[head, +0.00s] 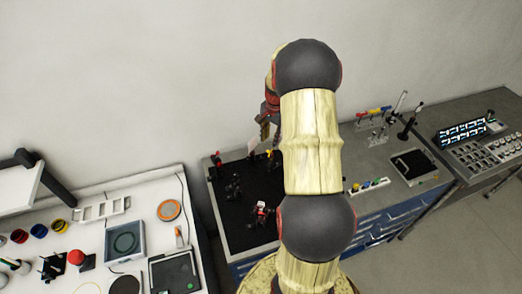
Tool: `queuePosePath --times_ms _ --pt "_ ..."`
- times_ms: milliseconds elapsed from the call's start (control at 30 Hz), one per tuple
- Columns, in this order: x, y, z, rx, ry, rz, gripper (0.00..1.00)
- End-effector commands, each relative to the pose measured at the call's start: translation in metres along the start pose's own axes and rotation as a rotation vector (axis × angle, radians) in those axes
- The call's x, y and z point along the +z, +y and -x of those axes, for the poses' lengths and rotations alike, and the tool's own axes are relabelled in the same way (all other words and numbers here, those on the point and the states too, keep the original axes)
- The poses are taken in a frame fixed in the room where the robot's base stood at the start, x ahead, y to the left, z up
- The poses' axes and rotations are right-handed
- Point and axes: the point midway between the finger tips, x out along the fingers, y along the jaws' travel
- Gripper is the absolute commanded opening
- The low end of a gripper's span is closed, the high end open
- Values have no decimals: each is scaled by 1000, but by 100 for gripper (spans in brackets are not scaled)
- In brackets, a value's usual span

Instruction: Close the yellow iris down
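A black optical board (235,235) lies on the bench in the middle, with several small mounts on it. A small yellow-tipped part (269,154) shows at the board's back edge, just left of my arm. It may be the yellow iris, but it is too small to tell, and its opening cannot be made out. My gripper (266,130) hangs above the back of the board, partly behind my arm. It is above the yellow-tipped part in the picture; I cannot tell whether they touch or whether the fingers are open. My arm hides the board's right part.
A small red-topped mount (216,159) stands at the board's back left corner, and a white plate (252,146) stands near the yellow-tipped part. A red and black device (261,211) sits mid-board. A white table (100,235) with dishes is at left; a control panel (480,140) is at right.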

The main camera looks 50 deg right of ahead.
Motion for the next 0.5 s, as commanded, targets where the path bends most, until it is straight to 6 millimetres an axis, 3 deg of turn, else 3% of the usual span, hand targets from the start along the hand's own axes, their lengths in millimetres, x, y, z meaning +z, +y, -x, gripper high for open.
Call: queuePosePath --times_ms 167,500 --pt "0 -1 -14 -2 0 -16 29" --pt "0 -1 -63 -2 -1 -16 29"
